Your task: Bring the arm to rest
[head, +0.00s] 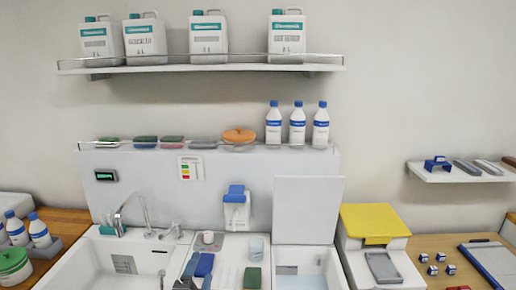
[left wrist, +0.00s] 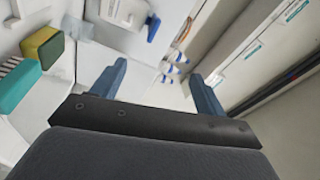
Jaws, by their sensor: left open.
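My left gripper (head: 198,266) is at the bottom of the head view, over the white counter by the sink. Its two blue fingers also show in the left wrist view (left wrist: 158,70), spread apart with nothing between them. The gripper is open and empty. My left arm behind it is mostly out of the head view. My right arm and gripper do not show in either view.
A sink (head: 125,262) with a tap lies left of the gripper. A glass (head: 256,247) and a green block (head: 252,278) stand right of it. A blue-topped dispenser (head: 236,208) hangs behind. A yellow-lidded unit (head: 375,220) is at right.

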